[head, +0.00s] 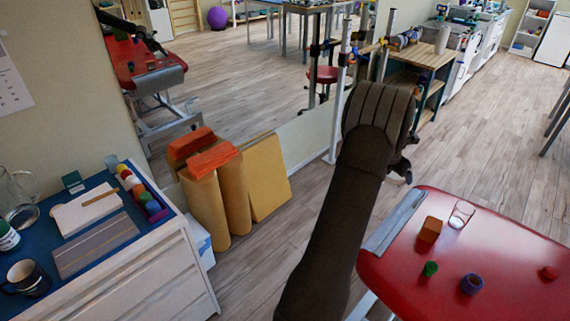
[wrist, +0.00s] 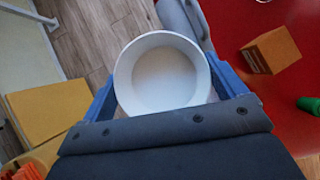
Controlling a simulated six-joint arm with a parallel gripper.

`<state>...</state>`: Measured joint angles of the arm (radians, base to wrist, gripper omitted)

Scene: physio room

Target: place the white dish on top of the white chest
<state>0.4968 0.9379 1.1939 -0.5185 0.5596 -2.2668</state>
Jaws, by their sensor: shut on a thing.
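The white dish (wrist: 165,77) is a round, empty bowl seen from above in the wrist view. My gripper (wrist: 163,88) is shut on it, with a blue finger at each side. In the head view my arm hides the dish and most of the gripper; only a dark end part shows beside the red table. The white chest (head: 150,277) stands at the lower left of the head view. It has drawers and a blue top. My gripper is well to the right of it, near the table's left end.
The chest top holds a glass jug (head: 18,200), a dark mug (head: 27,277), a striped board (head: 95,244), a white board (head: 86,210) and a row of coloured rolls (head: 140,192). Tan rolls and orange blocks (head: 213,160) stand between chest and arm. The red table (head: 480,260) carries small objects.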

